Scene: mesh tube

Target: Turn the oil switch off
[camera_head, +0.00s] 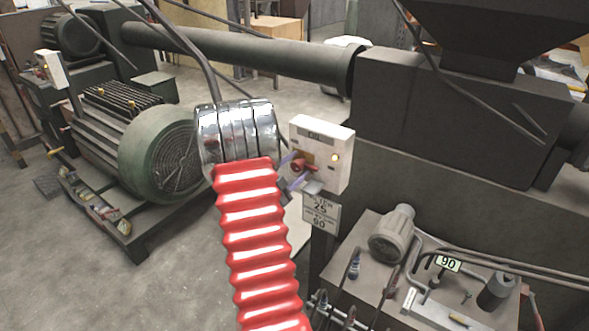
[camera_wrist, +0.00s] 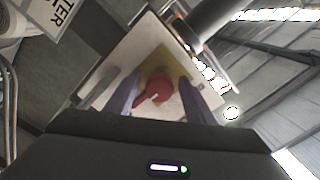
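My gripper (camera_head: 293,171) is open in front of the box, one finger on each side of the knob. Gaps show between the fingers and the knob in the wrist view (camera_wrist: 157,85). My red ribbed arm sleeve hides part of the head view.
A dark machine with a hopper (camera_head: 480,40) stands behind and right. A green motor (camera_head: 160,150) is at left. Pipes and a small motor (camera_head: 391,235) are at lower right.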

